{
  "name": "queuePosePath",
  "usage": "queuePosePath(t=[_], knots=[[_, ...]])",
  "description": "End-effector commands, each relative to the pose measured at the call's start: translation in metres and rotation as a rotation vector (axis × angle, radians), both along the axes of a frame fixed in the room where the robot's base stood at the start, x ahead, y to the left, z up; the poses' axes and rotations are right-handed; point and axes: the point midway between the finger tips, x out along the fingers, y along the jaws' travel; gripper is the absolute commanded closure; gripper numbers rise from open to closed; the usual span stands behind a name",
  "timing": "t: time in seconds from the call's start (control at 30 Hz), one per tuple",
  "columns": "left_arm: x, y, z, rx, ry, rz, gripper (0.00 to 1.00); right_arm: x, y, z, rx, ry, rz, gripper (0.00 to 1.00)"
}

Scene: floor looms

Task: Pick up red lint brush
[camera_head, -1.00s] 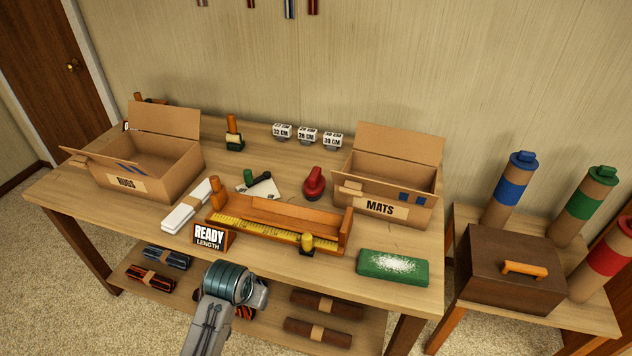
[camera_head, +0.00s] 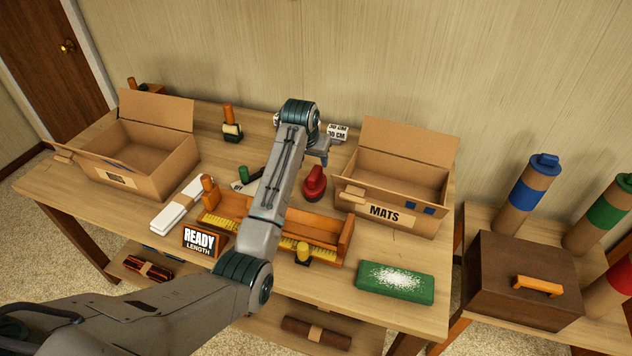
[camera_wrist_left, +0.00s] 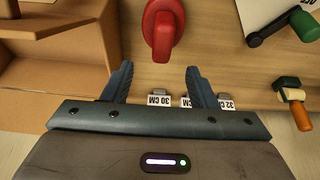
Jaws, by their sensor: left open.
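The red lint brush (camera_head: 315,183) stands on the table between the wooden measuring tray and the MATS box. It also shows in the left wrist view (camera_wrist_left: 162,28) at the top centre, beyond my fingertips. My left gripper (camera_wrist_left: 158,76) is open and empty, its two dark fingers spread on either side of the brush's line. In the head view my left gripper (camera_head: 322,157) is above the table just behind the brush, partly hidden by its wrist. My right gripper is not in view.
The MATS box (camera_head: 352,208) stands open right of the brush. The wooden measuring tray (camera_head: 335,240) lies in front, partly behind my arm. A green block with white powder (camera_head: 395,283) lies front right; another open box (camera_head: 150,185) stands left.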

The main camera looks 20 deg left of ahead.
Motion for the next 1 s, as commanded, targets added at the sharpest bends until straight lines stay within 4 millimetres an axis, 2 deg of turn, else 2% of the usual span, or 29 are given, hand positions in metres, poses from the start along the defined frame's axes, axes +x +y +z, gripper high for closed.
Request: queuePosePath(t=[0.1,0.23,0.37,0.63,0.77,1.0], knots=[[0.006,0.000,-0.018,0.000,0.004,0.000,0.47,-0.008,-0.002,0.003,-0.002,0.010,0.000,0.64],[0.011,0.000,-0.030,0.000,0.002,0.000,0.47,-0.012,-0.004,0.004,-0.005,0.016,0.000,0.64],[0.014,0.000,-0.038,0.000,0.002,0.000,0.47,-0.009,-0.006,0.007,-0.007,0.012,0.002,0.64],[0.027,0.002,-0.072,0.000,0.003,0.000,0.47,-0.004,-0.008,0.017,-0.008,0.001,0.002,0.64],[0.030,0.002,-0.081,0.000,0.001,0.000,0.47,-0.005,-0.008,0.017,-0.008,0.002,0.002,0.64],[0.031,0.002,-0.082,0.000,-0.001,0.000,0.47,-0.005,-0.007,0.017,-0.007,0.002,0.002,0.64]])
